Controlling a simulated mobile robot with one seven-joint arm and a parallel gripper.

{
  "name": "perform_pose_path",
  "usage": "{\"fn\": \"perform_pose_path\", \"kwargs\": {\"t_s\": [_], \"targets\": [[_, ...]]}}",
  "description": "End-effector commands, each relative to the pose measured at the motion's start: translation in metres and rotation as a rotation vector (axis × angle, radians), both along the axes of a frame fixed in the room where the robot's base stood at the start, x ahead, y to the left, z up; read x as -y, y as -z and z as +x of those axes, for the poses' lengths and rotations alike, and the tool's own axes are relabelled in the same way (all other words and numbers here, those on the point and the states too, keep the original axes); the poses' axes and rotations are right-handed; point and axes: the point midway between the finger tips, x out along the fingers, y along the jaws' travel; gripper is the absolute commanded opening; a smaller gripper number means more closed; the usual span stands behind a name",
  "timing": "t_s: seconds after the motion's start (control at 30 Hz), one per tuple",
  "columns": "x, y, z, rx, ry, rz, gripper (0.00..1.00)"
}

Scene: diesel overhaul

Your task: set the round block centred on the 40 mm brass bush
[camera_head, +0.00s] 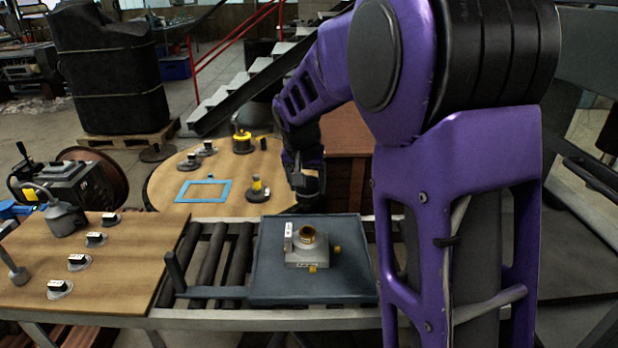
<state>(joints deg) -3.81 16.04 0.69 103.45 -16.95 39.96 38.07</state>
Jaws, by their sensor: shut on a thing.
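The brass bush (307,235) stands upright in a grey block (306,255) on a dark tray (270,288), at the lower middle of the head view. A white label stands at its left side. My gripper (306,198) points down over the right edge of the round wooden table (220,165), behind the tray and apart from the bush. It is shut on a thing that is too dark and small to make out. I cannot clearly pick out the round block.
A yellow-topped piece on a dark round base (258,188) stands just left of my gripper. A blue square frame (203,191), a yellow pot (242,142) and small labelled parts share the table. Several labelled discs (78,262) lie on the left bench.

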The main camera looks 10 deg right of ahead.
Motion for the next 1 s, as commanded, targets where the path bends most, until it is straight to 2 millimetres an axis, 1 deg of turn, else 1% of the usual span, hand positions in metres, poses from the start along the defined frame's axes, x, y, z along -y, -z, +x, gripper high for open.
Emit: {"fn": "perform_pose_path", "kwargs": {"t_s": [0.13,0.27,0.63,0.77,1.0], "targets": [[0.000,0.005,0.001,0.004,-0.001,0.000,0.13],[0.000,0.017,0.001,0.004,-0.001,0.000,0.13],[0.000,0.063,0.001,0.004,-0.001,0.000,0.13],[0.000,0.068,0.001,0.005,-0.001,0.000,0.13],[0.000,0.067,0.001,0.005,-0.001,0.000,0.13]]}}
